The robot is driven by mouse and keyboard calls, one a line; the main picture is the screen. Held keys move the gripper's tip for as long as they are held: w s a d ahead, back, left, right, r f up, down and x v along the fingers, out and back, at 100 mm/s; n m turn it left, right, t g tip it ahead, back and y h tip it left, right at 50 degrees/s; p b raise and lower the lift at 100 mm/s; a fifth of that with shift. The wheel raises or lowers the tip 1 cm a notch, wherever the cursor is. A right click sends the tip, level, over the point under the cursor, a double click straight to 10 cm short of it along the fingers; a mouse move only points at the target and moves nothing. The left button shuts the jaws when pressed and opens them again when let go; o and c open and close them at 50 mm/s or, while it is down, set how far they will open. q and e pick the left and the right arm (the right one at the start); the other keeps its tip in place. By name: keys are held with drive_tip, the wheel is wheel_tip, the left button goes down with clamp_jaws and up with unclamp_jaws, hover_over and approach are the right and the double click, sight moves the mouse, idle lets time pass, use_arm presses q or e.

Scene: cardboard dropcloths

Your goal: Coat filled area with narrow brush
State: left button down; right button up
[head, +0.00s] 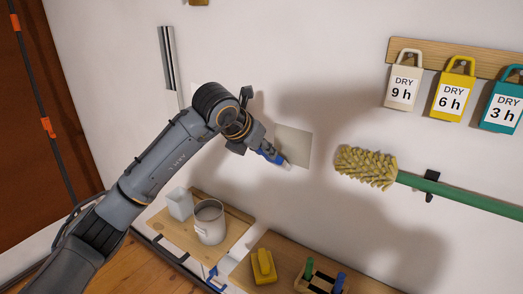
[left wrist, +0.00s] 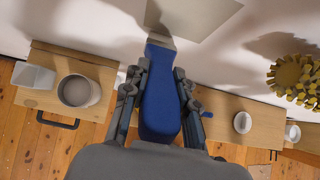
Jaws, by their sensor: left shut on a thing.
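The filled area is a beige-grey square patch (head: 294,146) on the white wall. It also shows at the top of the left wrist view (left wrist: 195,14). My left gripper (head: 264,150) is shut on the narrow brush, whose blue handle (left wrist: 159,100) lies between the fingers. The brush's pale tip (head: 286,165) is in front of the patch's lower left part in the head view. In the left wrist view the tip (left wrist: 160,41) is just below and left of the patch; I cannot tell whether it touches the wall. My right gripper is not in view.
A grey pot (head: 209,222) and a whitish tub (head: 180,203) stand on a wooden shelf below. A yellow object (head: 263,266) sits on another shelf. A bristly yellow roller (head: 366,168) on a green pole is right of the patch. Tags marked DRY (head: 403,82) hang upper right.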

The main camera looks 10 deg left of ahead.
use_arm(q)
drive_tip(key=shift+w+r, duration=0.1)
idle(0.4)
drive_tip(key=shift+r, duration=0.1)
wheel_tip(320, 180, up, 6)
drive_tip(key=p, duration=0.3)
drive_tip(key=shift+r, duration=0.1)
wheel_tip(320, 180, up, 6)
drive_tip(key=p, duration=0.2)
drive_tip(key=shift+s+a, duration=0.2)
drive_tip(key=shift+s, duration=0.25)
wheel_tip(320, 180, down, 13)
drive_tip(key=b, duration=1.1)
drive_tip(key=shift+w+d, duration=0.1)
drive_tip(key=shift+r+p, duration=0.25)
drive_tip(key=shift+p, duration=0.05)
